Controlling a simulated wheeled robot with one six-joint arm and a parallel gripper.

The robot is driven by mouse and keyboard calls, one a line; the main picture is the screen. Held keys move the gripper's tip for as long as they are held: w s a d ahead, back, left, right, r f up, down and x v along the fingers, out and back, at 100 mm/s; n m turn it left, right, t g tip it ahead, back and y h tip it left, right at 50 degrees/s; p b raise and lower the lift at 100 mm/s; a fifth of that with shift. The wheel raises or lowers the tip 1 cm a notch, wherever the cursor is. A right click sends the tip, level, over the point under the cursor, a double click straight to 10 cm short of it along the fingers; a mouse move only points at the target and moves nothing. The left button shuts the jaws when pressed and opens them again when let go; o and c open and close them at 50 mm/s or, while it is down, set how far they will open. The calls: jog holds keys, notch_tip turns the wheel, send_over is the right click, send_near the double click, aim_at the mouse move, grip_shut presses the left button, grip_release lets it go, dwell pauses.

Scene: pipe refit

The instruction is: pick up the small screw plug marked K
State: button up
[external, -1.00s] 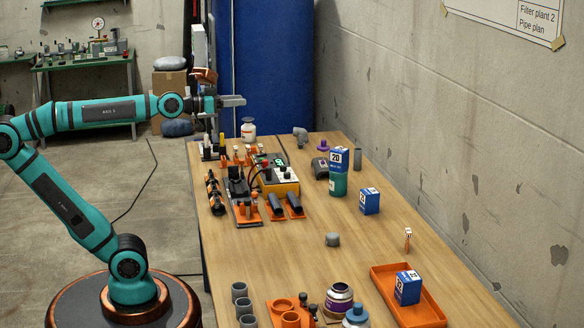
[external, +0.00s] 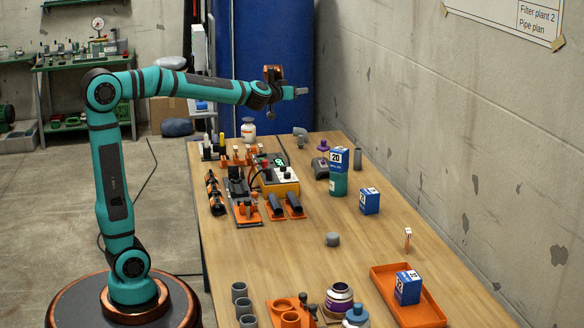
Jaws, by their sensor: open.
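No letter K can be read on anything in the external view, so I cannot tell for sure which piece is the small screw plug. A small grey rounded piece (external: 332,240) lies alone on the bare middle of the table. A small purple piece (external: 323,146) shows near the far right, by a dark grey block (external: 320,169). My gripper (external: 304,92) is open and empty, high above the far end of the table and apart from everything. It is seen from the side and small.
A teal cylinder topped by a blue-white box (external: 339,160) and a blue box (external: 369,201) stand at right. An orange tray (external: 429,308) holds another blue box. Tools and orange holders (external: 247,214) crowd the left side. The wooden table's (external: 290,252) middle is mostly clear.

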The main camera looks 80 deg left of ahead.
jog(key=w+a+f+n+g+y, duration=0.2)
jog(key=w+a+f+g, duration=0.25)
jog(key=a+f, duration=0.6)
jog(key=n+g, duration=0.2)
jog(key=g, duration=0.1)
send_over(300, 136)
jog(key=s+d, duration=0.2)
jog(key=d, duration=0.2)
notch_tip(300, 136, down, 8)
jog(key=f, duration=0.7)
jog(key=shift+w+a, duration=0.1)
jog(key=shift+w, duration=0.1)
jog(key=shift+x, duration=2.5)
jog(key=shift+r, duration=0.1)
grip_shut()
